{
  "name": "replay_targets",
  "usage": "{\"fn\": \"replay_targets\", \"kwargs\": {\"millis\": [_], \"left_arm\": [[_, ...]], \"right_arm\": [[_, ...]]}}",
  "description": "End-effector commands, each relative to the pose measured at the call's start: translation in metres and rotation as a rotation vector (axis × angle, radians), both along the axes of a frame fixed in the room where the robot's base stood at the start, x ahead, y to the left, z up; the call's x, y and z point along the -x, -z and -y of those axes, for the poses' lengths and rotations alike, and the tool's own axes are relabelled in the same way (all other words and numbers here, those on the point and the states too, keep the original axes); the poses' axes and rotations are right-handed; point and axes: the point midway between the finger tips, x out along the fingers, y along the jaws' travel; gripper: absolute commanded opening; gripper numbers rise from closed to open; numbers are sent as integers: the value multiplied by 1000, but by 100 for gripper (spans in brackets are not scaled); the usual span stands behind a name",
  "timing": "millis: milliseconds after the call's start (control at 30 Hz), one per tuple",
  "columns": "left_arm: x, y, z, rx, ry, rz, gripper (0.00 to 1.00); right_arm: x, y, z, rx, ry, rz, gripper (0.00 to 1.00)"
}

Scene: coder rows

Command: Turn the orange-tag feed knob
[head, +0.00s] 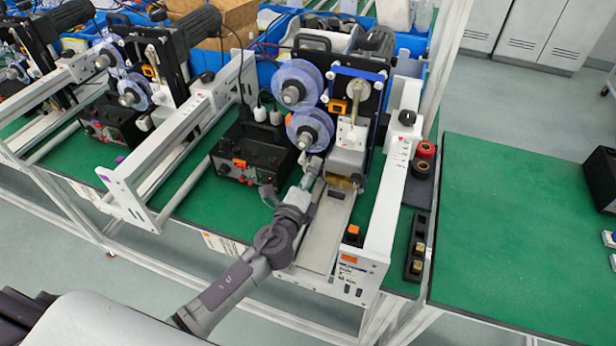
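The coder machine (352,145) in the middle carries an orange tag (355,257) on the front of its white frame. A black round knob (407,117) stands on top of its right rail. Which part is the feed knob is not clear from this view. My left gripper (312,168) reaches in from the lower left, just below the lower clear reel (309,130) and left of the metal print block (347,160). Its fingertips are small and overlap the machine, so opening and contact are unclear. My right gripper is not in view.
A black control box (252,155) with orange parts stands left of my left gripper. A similar machine with a purple tag (104,178) is farther left. The green table (510,230) at right is mostly clear. Blue bins (275,20) line the back.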

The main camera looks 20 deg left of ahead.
Motion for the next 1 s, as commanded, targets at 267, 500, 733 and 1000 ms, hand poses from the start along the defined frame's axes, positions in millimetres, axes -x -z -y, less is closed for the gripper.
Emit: {"fn": "replay_targets", "kwargs": {"millis": [267,500,733,1000], "left_arm": [[38,2,-1,1,0,-4,69],[89,2,-3,0,0,-4,69],[116,1,-4,-1,-1,-2,69],[120,0,-4,-1,0,0,69]], "right_arm": [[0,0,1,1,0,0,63],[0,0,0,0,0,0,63],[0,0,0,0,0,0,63],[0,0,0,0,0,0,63]]}}
